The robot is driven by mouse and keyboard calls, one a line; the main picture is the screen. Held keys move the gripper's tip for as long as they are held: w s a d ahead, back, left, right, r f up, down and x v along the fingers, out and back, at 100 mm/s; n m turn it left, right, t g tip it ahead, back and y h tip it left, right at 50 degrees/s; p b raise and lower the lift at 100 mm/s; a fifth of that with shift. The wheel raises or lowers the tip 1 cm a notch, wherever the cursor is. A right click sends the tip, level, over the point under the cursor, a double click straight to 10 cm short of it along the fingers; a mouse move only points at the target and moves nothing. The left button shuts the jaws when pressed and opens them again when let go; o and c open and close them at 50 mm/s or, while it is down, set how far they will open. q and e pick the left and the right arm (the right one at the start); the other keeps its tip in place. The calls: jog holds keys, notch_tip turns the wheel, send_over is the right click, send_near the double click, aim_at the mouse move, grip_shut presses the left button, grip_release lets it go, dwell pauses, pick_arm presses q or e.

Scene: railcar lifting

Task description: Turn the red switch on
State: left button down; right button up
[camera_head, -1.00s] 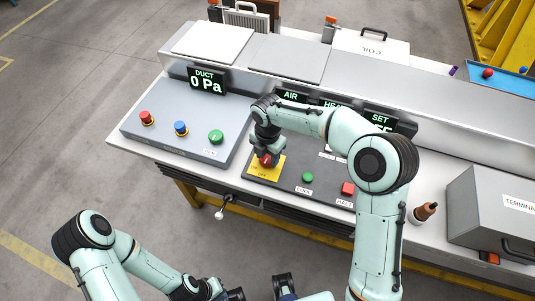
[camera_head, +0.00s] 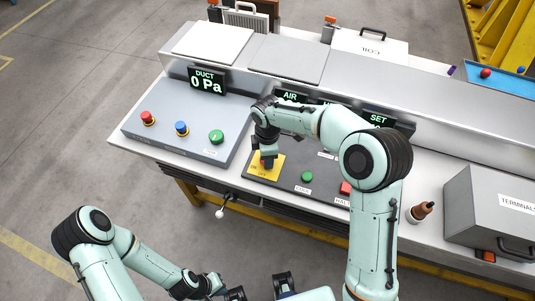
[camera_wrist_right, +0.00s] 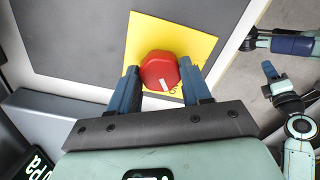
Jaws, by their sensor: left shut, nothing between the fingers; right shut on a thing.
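The red switch (camera_wrist_right: 160,72) is a red knob with a small white mark, on a yellow plate (camera_wrist_right: 143,37). In the right wrist view the two blue fingers of my right gripper (camera_wrist_right: 160,82) stand on either side of the knob and are shut on it. In the head view my right gripper (camera_head: 265,155) points down over the yellow plate (camera_head: 274,171) and hides most of the knob. The lettering on the plate is too small to read. My left gripper (camera_head: 236,294) is shut and empty at the bottom edge of the head view, away from the bench.
A grey box (camera_head: 160,150) with several coloured buttons and a DUCT display (camera_head: 207,81) is left. A brown bottle (camera_head: 421,211) stands farther right.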

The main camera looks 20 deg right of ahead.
jog(key=shift+m, duration=0.6)
jog(key=o, duration=1.1)
jog(key=shift+c, duration=0.2)
jog(key=shift+r, duration=0.1)
pick_arm(q)
jog(key=shift+w+r+p, duration=0.25)
jog(key=shift+r+p, duration=0.15)
jog(key=shift+r, duration=0.1)
jog(key=shift+w+r+p, duration=0.25)
jog(key=shift+r+p, duration=0.15)
jog(key=shift+r, duration=0.1)
pick_arm(e)
notch_tip(320, 180, up, 13)
